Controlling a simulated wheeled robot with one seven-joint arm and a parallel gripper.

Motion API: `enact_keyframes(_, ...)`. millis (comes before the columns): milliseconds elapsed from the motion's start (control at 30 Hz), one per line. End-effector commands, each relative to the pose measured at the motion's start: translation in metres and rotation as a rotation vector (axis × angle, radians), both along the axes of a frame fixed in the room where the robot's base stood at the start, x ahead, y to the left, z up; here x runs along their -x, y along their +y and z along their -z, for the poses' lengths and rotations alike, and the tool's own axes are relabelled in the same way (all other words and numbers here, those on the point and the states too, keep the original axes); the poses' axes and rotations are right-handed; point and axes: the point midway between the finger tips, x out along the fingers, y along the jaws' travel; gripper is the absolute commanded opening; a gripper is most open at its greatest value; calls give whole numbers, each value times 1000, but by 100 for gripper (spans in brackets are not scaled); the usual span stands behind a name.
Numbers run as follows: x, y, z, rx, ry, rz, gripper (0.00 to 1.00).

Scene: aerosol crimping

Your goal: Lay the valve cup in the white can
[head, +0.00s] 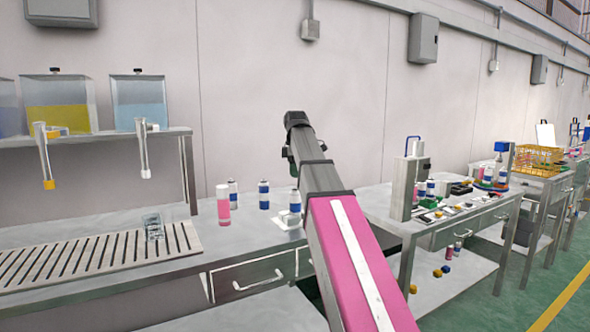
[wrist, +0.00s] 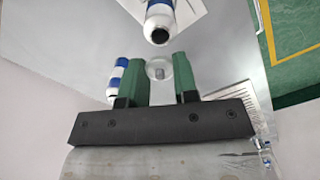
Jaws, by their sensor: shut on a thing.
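My gripper (wrist: 164,66) has two green fingers closed on the valve cup (wrist: 158,69), a pale round disc with a small grey stem. In the wrist view a white can with a blue band (wrist: 160,22) stands just beyond the fingertips, its dark round mouth showing. The cup appears apart from that mouth. In the head view the white can (head: 292,211) stands at the bench's right end, beside my arm.
Another blue-and-white can (wrist: 118,76) is close left of the fingers. On the bench are a pink bottle (head: 223,206), a can behind it (head: 233,190) and a blue can (head: 264,195). A slotted drain tray (head: 100,258) lies left.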

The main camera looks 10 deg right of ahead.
Motion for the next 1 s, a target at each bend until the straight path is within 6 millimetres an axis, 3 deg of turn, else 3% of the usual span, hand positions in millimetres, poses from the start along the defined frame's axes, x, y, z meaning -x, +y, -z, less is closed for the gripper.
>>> enact_keyframes(500, 0, 0, 41, 0, -1, 0, 6)
enact_keyframes(1000, 0, 0, 45, 0, -1, 0, 6)
